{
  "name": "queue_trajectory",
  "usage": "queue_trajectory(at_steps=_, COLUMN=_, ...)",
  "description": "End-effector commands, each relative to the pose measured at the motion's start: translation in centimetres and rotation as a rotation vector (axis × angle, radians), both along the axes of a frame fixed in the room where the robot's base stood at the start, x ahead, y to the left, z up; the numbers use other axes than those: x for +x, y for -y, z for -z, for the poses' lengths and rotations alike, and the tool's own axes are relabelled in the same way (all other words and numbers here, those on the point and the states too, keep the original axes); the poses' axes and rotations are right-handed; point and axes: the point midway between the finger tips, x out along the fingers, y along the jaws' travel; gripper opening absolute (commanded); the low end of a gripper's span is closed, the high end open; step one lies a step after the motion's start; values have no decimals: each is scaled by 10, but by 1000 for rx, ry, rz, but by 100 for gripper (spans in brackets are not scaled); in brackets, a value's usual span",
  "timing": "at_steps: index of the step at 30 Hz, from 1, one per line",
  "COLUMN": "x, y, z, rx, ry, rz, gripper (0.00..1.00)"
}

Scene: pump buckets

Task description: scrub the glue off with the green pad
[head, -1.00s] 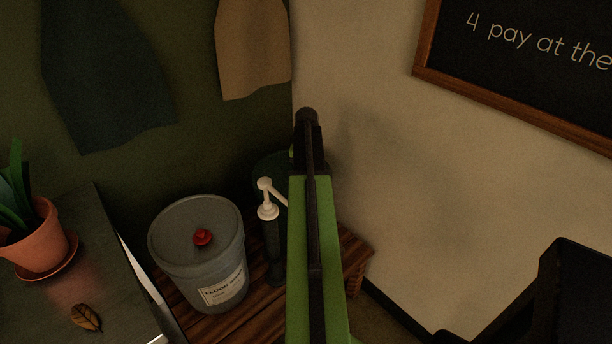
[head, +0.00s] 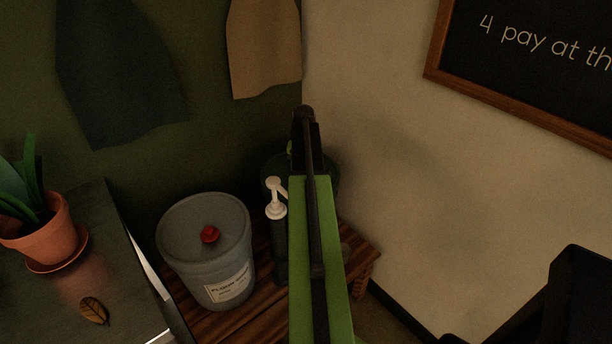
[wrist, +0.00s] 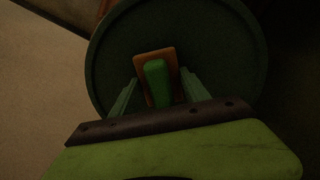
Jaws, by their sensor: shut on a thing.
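In the wrist view my gripper (wrist: 158,92) has its two fingers on either side of the green pad (wrist: 156,76) and is shut on it. An orange-brown rectangular patch (wrist: 142,57) shows around and behind the pad; I cannot tell whether it is the pad's backing or something on the lid. Behind it is the round dark green lid (wrist: 110,50) of a bucket. In the head view this dark green bucket (head: 274,172) is mostly hidden behind my arm. No glue can be told apart for sure, and contact between pad and lid cannot be judged.
A grey bucket (head: 205,260) with a red cap and a dark pump bottle (head: 279,245) with a white head stand on a wooden bench (head: 262,318), left of my arm. A potted plant (head: 44,238) and a leaf (head: 93,310) are on the counter at left. A chalkboard (head: 540,60) hangs at right.

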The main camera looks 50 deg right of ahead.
Motion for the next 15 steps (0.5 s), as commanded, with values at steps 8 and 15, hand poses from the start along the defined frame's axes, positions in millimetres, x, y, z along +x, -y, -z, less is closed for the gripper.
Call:
queue_trajectory(at_steps=8, x=25, y=7, z=3, rx=0, ry=0, rz=-1, gripper=21)
queue_trajectory(at_steps=15, x=33, y=8, z=2, rx=0, ry=1, rz=-1, gripper=21)
